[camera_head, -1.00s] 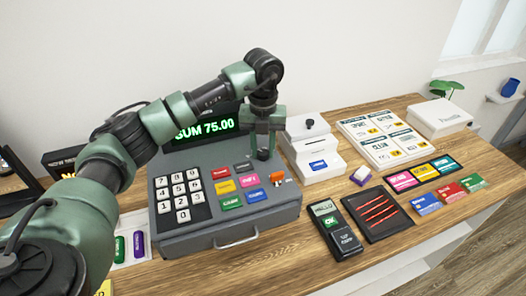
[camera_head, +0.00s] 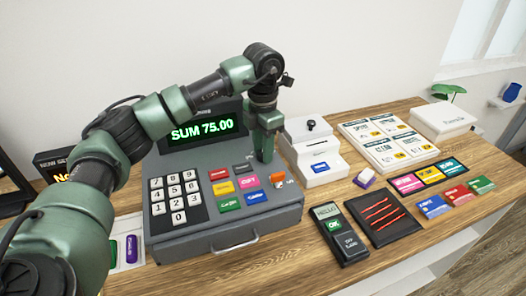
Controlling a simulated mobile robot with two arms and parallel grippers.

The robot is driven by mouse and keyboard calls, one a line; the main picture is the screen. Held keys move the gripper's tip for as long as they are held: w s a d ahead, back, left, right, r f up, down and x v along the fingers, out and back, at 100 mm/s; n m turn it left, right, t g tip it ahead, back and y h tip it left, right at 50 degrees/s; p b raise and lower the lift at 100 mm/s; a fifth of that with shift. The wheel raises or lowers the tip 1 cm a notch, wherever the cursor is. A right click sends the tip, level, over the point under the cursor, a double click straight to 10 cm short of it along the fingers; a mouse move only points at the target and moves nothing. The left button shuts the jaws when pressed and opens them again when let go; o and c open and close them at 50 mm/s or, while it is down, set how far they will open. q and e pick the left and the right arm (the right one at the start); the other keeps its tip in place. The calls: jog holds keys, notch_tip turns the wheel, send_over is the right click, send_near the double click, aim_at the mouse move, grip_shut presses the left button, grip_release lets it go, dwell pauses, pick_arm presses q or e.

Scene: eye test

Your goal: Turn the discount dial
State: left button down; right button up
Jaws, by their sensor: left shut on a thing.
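The grey cash register (camera_head: 225,232) stands on the wooden counter, with its green display (camera_head: 202,130) reading SUM 75.00. My left gripper (camera_head: 264,157) points down at the right rear of the register's key panel. It is shut on the discount dial, which its fingers almost wholly hide, so I cannot read the dial's setting. A small orange piece (camera_head: 278,177) and tiny white markings show just in front of the fingers. My right gripper is not in view.
A white slotted box (camera_head: 318,160) stands just right of the register. A card terminal (camera_head: 340,234), a black tray (camera_head: 382,213) and several cards (camera_head: 432,206) lie farther right.

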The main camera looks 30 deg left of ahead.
pick_arm(q)
jog(key=m, duration=0.3)
jog(key=shift+m+b, duration=0.4)
jog(key=shift+r+m+b, duration=0.15)
jog(key=shift+m+b, duration=0.15)
jog(key=shift+m, duration=1.6)
jog(key=c, duration=1.3)
grip_release()
jog(key=shift+c, duration=0.2)
notch_tip(320, 180, up, 8)
jog(key=shift+f+b, duration=0.1)
jog(key=shift+b, duration=0.6)
jog(key=shift+f, duration=0.1)
